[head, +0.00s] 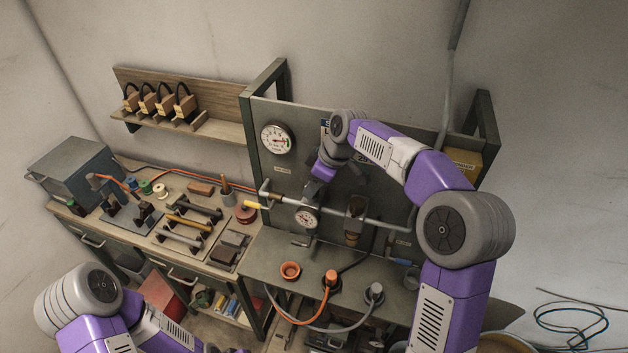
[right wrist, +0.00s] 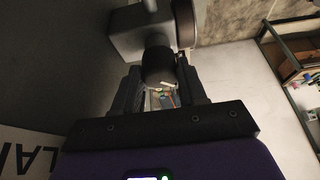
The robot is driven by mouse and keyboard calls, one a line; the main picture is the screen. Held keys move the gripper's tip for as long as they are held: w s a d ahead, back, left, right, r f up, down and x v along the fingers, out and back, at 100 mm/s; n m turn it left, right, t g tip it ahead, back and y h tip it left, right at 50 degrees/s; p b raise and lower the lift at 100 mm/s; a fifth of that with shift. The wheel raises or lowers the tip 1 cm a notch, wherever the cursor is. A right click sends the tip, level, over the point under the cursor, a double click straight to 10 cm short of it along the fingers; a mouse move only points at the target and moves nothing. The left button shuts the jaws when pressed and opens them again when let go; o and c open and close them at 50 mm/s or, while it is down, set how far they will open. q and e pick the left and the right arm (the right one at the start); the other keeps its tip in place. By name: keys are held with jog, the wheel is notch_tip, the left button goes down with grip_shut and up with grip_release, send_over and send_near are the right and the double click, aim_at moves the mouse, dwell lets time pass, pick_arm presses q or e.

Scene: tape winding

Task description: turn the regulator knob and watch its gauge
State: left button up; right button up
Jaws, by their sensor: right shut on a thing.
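My right gripper (head: 314,188) reaches down to the regulator on the upright grey panel (head: 268,112). In the right wrist view its two fingers (right wrist: 158,82) stand on either side of a round black knob (right wrist: 157,64), shut on it. The knob joins a grey regulator body (right wrist: 136,32). The round gauge (head: 306,218) sits just below the gripper in the head view, with a white face; its reading is too small to tell. The dark edge of a round part, probably this gauge, shows beside the body in the wrist view. In the head view my gripper hides the knob.
A larger gauge (head: 277,139) hangs higher on the panel. A grey pipe (head: 376,222) with a yellow-handled valve (head: 256,205) crosses it. Orange and grey hoses lie on the bench (head: 262,254) below. My left arm is low at the left, its gripper outside the picture.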

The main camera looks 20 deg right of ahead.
dwell(0.3)
jog(key=o, duration=1)
jog(key=shift+o, duration=0.2)
jog(key=v, duration=0.7)
jog(key=shift+r, duration=0.35)
dwell(0.4)
